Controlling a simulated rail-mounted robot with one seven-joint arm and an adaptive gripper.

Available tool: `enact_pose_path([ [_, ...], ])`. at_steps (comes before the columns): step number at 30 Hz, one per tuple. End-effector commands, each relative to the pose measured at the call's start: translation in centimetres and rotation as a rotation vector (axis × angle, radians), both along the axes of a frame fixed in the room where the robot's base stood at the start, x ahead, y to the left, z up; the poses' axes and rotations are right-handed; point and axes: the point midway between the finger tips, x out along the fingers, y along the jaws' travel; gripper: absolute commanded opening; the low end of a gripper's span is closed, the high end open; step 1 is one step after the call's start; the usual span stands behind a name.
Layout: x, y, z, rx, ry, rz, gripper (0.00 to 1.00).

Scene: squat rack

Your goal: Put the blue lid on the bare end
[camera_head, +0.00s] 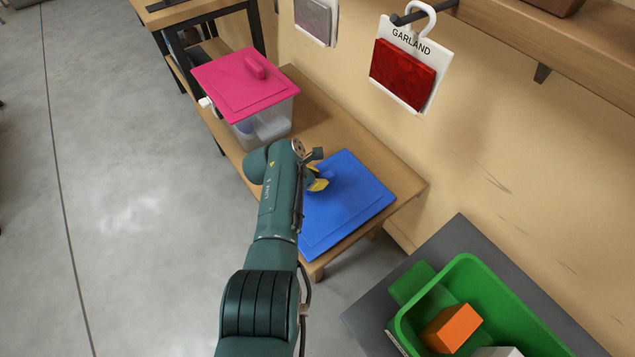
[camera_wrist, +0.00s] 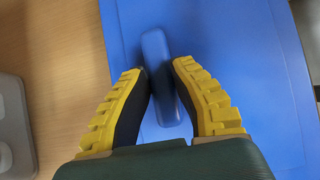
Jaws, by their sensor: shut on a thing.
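The blue lid (camera_head: 352,208) is a flat square panel at the right end of the wooden bench (camera_head: 402,178). I cannot tell whether it rests on the bench or is just above it. My gripper (camera_head: 319,184), with yellow fingers, is over the lid. In the wrist view, my gripper (camera_wrist: 160,72) is shut on the lid's raised bar handle (camera_wrist: 157,52), with one finger on each side. The clear box (camera_head: 282,122) farther along the bench wears a pink lid (camera_head: 235,85) with its own handle. My arm hides part of the bench between box and blue lid.
A green bin (camera_head: 404,325) with an orange block (camera_head: 451,328) stands on a grey surface (camera_head: 375,308) at lower right. A red pack marked GARLAND (camera_head: 402,75) hangs on the wall behind. A grey object (camera_wrist: 14,125) lies left of the lid in the wrist view.

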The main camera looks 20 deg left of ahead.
Motion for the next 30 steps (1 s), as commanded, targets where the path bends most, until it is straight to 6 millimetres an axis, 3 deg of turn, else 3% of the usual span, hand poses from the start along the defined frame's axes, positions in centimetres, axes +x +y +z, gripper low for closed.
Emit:
enact_pose_path([
  [2, 0.0, 0.0, 0.3, 0.001, -0.002, 0.000, 0.00],
  [3, 0.0, 0.0, 0.2, 0.001, 0.001, 0.000, 0.28],
  [6, 0.0, 0.0, 0.2, 0.001, 0.001, 0.000, 0.44],
  [16, -0.1, 0.1, 0.6, 0.000, 0.000, 0.000, 0.44],
  [30, -3.2, 2.2, 6.0, 0.000, 0.002, 0.002, 0.44],
])
